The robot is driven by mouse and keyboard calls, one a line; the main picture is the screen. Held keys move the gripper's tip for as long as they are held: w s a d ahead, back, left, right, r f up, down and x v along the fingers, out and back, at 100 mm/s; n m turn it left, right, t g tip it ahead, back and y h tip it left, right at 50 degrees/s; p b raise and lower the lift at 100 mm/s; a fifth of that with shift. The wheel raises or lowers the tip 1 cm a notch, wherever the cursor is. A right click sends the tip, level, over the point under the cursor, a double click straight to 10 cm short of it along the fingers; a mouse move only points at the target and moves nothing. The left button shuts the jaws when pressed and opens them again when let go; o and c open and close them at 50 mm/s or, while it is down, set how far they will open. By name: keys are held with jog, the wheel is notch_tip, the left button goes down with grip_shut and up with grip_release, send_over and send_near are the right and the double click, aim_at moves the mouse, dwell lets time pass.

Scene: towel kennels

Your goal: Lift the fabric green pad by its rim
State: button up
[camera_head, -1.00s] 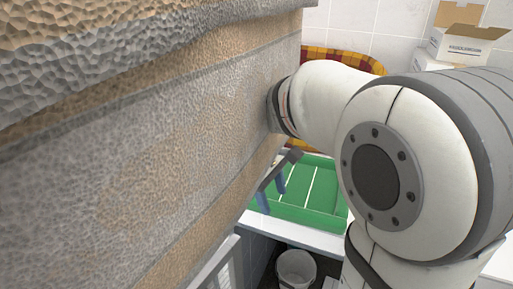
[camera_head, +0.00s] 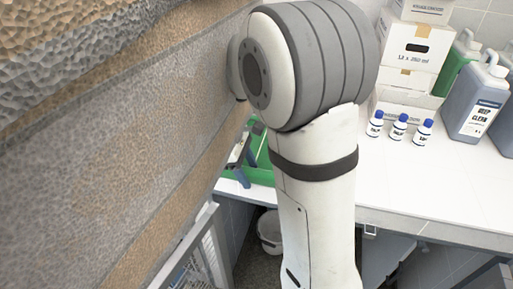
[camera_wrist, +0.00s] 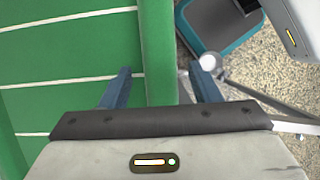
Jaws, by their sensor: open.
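The green pad shows in the wrist view with thin white lines across it (camera_wrist: 70,55) and a raised rim (camera_wrist: 157,45) along its right side. In the head view only small parts of the pad (camera_head: 263,177) show, behind my arm. My gripper (camera_wrist: 163,88) is open and empty. In the wrist view its two blue fingers stand on either side of the rim, the left one over the pad's inside and the right one outside it. I cannot tell how deep they reach. The gripper also shows in the head view (camera_head: 243,165), partly hidden.
A large rough grey and tan surface (camera_head: 110,160) fills the left of the head view. A white counter (camera_head: 430,190) holds small bottles (camera_head: 398,128), a large jug (camera_head: 474,100) and stacked boxes (camera_head: 412,55). A bucket (camera_head: 269,232) stands below. Speckled floor (camera_wrist: 265,70) shows outside the rim.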

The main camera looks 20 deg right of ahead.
jog(key=c, duration=1.2)
jog(key=shift+r, duration=0.1)
